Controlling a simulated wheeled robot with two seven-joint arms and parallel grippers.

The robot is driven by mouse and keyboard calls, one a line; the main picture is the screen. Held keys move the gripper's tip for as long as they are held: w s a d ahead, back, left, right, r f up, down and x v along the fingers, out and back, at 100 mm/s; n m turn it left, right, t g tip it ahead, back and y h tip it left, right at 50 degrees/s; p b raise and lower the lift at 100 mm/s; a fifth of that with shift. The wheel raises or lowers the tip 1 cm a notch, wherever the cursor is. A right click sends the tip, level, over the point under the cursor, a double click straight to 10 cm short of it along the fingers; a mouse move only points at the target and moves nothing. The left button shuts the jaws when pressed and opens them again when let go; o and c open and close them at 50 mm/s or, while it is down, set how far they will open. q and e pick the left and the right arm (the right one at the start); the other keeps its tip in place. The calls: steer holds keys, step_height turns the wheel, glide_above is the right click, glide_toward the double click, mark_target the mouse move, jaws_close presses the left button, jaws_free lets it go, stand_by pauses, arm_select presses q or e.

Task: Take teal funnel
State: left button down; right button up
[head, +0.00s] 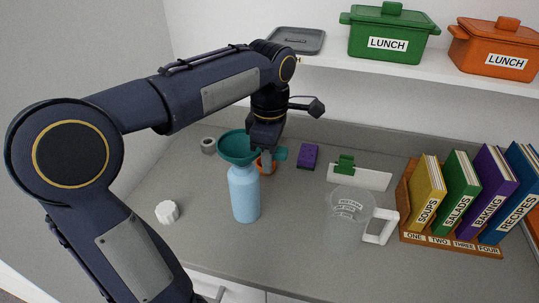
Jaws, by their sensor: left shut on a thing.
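The teal funnel (237,149) sits with its wide cone over the top of a light blue bottle (244,192), which stands upright on the grey counter. My left gripper (268,147) reaches down from above, just right of the cone. It is shut on the funnel at its right side, where a teal tab (280,154) shows. Whether the funnel's spout is inside the bottle's neck is hidden. My right gripper is not in view.
A clear measuring jug (352,204) with a white handle stands right of the bottle. A book rack (450,244) is at the right. A purple sponge (309,154) and a white knob-like object (167,212) are nearby. Lunch boxes (385,33) stand on the shelf.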

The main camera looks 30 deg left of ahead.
arm_select(q)
steer(key=shift+r+p, duration=1.8)
steer(key=shift+r, duration=0.2)
steer(key=shift+r, duration=0.1)
step_height(320, 180, up, 4)
steer(key=p, duration=0.4)
